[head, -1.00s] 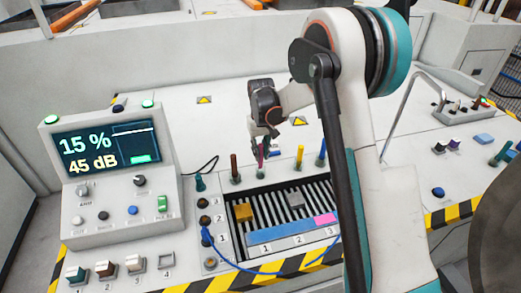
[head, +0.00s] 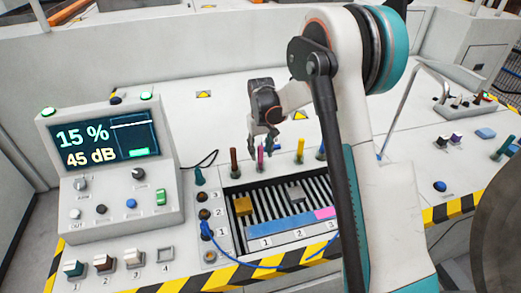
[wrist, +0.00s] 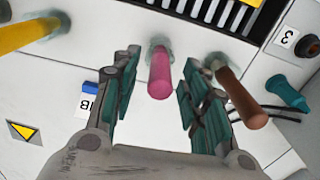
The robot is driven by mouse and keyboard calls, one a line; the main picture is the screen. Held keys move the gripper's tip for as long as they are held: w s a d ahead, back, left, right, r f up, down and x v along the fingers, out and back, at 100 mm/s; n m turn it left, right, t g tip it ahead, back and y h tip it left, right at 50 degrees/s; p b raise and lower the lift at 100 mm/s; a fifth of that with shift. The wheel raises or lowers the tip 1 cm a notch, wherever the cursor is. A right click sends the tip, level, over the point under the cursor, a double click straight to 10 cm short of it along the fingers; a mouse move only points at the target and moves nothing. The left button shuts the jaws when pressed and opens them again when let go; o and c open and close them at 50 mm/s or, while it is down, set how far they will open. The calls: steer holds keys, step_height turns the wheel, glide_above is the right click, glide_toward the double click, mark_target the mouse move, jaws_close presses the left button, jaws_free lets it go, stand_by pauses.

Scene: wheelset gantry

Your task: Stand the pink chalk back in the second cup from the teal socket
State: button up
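The pink chalk (head: 260,156) stands upright in the second cup from the teal socket (head: 199,178), with the brown chalk (head: 234,161) in the cup between them. In the wrist view, the pink chalk (wrist: 160,78) has its lower end in a pale green cup (wrist: 160,48). My gripper (head: 262,143) is over the pink chalk; in the wrist view my gripper (wrist: 159,100) is open, one finger on each side of the chalk with gaps. The brown chalk (wrist: 236,95) stands just outside the right finger. The teal socket (wrist: 288,93) is farther right.
A slotted grate (head: 270,195) with small blocks lies in front. A control box with a screen (head: 105,147) stands left. The white panel behind the cups is mostly clear.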

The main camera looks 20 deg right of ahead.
steer(key=shift+r, duration=0.1)
step_height(320, 180, up, 12)
stand_by(0.5)
steer(key=shift+s, duration=0.1)
stand_by(0.4)
steer(key=s+r+t, duration=0.2)
steer(key=s+r, duration=0.4)
steer(key=s, duration=0.3)
steer(key=s+r+t, duration=0.1)
steer(key=s+r, duration=0.4)
steer(key=s, duration=0.4)
steer(key=s+f+t, duration=0.3)
steer(key=s+t, duration=0.1)
steer(key=s, duration=1.2)
steer(key=shift+m, duration=0.3)
